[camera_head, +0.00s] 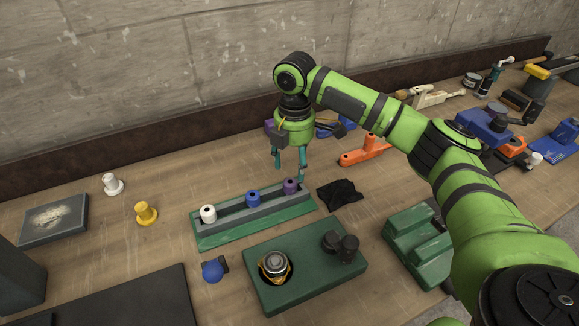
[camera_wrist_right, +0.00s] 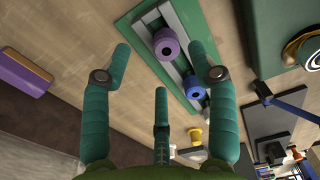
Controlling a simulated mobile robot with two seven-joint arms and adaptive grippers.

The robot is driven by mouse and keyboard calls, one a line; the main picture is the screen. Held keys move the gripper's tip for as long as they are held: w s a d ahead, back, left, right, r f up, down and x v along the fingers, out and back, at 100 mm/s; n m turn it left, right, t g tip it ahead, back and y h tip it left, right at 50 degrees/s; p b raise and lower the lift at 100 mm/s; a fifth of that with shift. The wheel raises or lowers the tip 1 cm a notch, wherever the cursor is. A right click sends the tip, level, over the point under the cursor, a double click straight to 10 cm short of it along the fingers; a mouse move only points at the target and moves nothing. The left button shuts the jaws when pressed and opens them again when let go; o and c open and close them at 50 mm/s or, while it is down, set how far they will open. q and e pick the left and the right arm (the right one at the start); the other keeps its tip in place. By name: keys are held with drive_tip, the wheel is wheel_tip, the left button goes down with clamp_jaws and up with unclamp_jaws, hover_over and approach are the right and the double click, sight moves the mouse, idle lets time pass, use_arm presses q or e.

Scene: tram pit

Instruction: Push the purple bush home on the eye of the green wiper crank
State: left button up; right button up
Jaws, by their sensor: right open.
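The purple bush (camera_head: 290,186) stands at the right end of a row on a green and grey rack, beside a blue bush (camera_head: 253,197) and a white bush (camera_head: 208,213). My right gripper (camera_head: 289,165) is open and empty, pointing down just behind the rack's right end. In the right wrist view the purple bush (camera_wrist_right: 166,41) lies ahead, between the spread teal fingers (camera_wrist_right: 160,62) and apart from them. I cannot make out a green wiper crank for certain in either view. My left gripper is not in view.
The rack (camera_head: 215,239) lies behind a green block (camera_head: 310,287) with a round fitting. A black cloth (camera_head: 340,194) lies right of the rack. An orange part (camera_head: 362,151) lies behind it. White and yellow flanged pieces (camera_head: 146,213) stand left.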

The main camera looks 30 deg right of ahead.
sight(290, 182)
drive_tip(key=f, duration=0.1)
drive_tip(key=f+p, duration=0.1)
drive_tip(key=s+a+f, duration=0.1)
drive_tip(key=shift+p, duration=0.35)
drive_tip(key=f, duration=0.2)
drive_tip(key=shift+w+a+f+p, duration=0.1)
drive_tip(key=shift+w+f+p, duration=0.2)
drive_tip(key=shift+f, duration=0.35)
drive_tip(key=shift+c, duration=0.4)
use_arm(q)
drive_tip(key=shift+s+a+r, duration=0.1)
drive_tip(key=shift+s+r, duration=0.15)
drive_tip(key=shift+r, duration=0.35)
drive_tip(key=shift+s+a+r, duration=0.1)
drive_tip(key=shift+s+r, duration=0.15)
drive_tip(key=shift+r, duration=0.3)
use_arm(e)
drive_tip(key=shift+f, duration=0.1)
clamp_jaws()
